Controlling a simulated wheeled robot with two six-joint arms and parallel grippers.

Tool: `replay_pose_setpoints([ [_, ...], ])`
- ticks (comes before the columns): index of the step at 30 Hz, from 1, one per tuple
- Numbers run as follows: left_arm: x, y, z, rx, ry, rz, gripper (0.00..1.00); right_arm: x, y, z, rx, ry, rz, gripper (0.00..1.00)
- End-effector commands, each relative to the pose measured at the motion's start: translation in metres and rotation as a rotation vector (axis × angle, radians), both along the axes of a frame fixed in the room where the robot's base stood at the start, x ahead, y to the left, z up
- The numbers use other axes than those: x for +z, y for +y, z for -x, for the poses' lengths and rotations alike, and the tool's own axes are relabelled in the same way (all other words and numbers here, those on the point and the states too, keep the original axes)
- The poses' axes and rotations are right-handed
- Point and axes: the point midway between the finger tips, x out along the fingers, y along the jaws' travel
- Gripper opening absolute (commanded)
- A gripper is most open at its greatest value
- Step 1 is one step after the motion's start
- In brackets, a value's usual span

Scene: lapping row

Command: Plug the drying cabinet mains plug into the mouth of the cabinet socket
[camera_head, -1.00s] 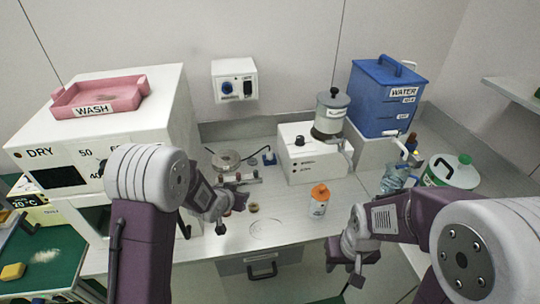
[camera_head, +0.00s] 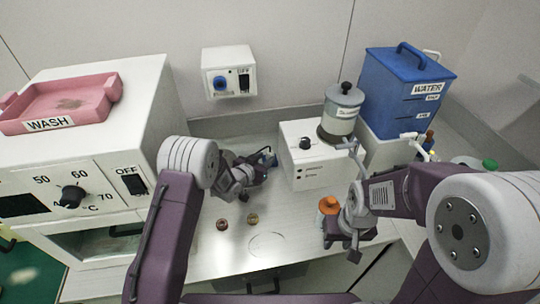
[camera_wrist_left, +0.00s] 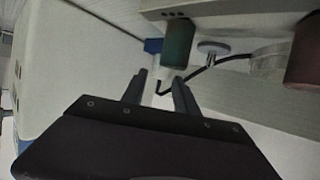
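The white drying cabinet (camera_head: 140,160), marked OFF beside a dial, stands at the left. The cabinet socket appears to be the blue round mouth (camera_head: 221,83) on the white wall box (camera_head: 228,62); nothing is in it. A blue piece also shows beyond the fingers in the left wrist view (camera_wrist_left: 153,46), near a black cable.
An orange-capped bottle (camera_head: 328,205) stands close beside my right gripper. A white unit (camera_head: 302,160) with a grey pot (camera_head: 342,105) and a blue water tank (camera_head: 405,90) stand at the back. Two small round pieces (camera_head: 222,224) lie on the front bench. A pink WASH tray (camera_head: 65,100) tops the cabinet.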

Motion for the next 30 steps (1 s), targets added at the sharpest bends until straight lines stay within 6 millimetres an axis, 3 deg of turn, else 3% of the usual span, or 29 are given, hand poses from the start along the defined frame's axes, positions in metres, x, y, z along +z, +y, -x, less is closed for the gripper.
replay_pose_setpoints([
  [5,-0.003,-0.003,-0.005,0.000,0.001,0.000,0.36,0.001,0.000,0.000,0.000,0.000,0.000,0.36],
  [14,-0.022,-0.020,-0.042,0.000,0.000,0.000,0.36,0.002,0.000,0.000,0.000,0.000,0.000,0.36],
  [22,-0.023,-0.022,-0.046,0.001,0.001,0.000,0.36,0.002,0.000,0.000,0.000,0.000,0.000,0.36],
  [26,-0.023,-0.022,-0.045,0.001,0.001,0.000,0.02,0.002,0.000,0.000,0.000,0.000,0.000,0.36],
  [30,-0.023,-0.021,-0.045,0.001,0.001,0.000,0.00,0.002,0.000,0.000,0.000,0.000,0.000,0.36],
])
